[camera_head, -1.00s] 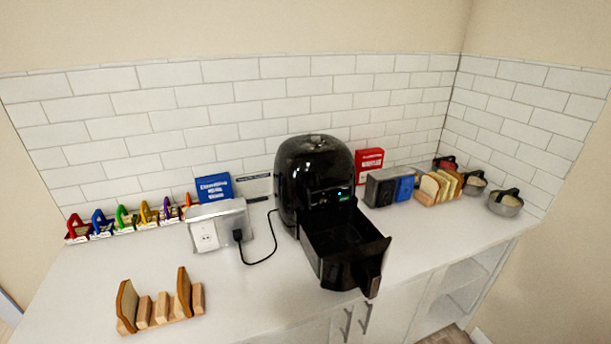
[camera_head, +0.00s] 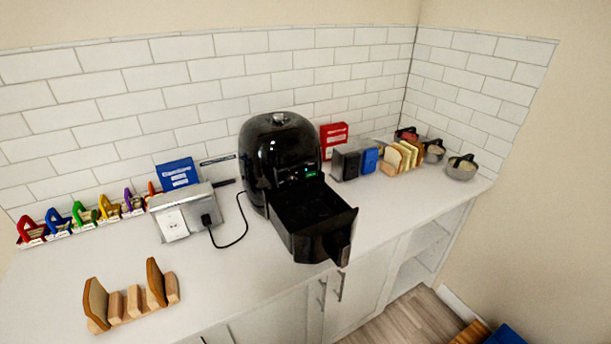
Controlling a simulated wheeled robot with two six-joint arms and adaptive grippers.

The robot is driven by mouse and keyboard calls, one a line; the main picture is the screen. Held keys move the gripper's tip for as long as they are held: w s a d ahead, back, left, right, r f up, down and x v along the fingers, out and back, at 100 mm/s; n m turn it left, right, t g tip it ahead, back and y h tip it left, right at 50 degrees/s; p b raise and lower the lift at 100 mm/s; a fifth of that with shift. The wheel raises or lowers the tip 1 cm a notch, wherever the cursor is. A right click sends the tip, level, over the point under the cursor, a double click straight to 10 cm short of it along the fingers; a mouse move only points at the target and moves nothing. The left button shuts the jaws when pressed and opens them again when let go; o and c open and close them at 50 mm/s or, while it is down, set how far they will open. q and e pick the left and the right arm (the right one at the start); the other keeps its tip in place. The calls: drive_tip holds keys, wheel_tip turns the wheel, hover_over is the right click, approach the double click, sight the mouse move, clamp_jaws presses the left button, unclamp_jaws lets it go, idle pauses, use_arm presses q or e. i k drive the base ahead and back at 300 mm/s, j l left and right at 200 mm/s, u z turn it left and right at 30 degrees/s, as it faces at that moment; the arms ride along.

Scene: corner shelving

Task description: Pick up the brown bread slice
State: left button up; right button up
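Two bread slices with brown crust stand upright in a wooden rack (camera_head: 133,307) at the front left of the counter. One slice (camera_head: 95,303) is at the rack's left end and the other slice (camera_head: 155,283) is near its right end. Another wooden rack (camera_head: 388,169) at the right holds several slices (camera_head: 403,155), pale, yellowish and darker ones, close together. I cannot tell from their look alone which slice is the brown one. Neither of my grippers is in view.
A black air fryer (camera_head: 275,150) stands mid-counter with its drawer (camera_head: 318,225) pulled out. A silver outlet box (camera_head: 175,220) with a plugged cord is left of it. Lidded pots (camera_head: 461,168) stand at the right end. The front-left counter around the near rack is clear.

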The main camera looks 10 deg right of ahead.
sight(155, 279)
drive_tip(key=l+u, duration=0.1)
drive_tip(key=u, duration=0.3)
drive_tip(key=i+l+u, duration=0.1)
drive_tip(key=u, duration=0.3)
drive_tip(key=l+u, duration=0.1)
drive_tip(key=u, duration=0.25)
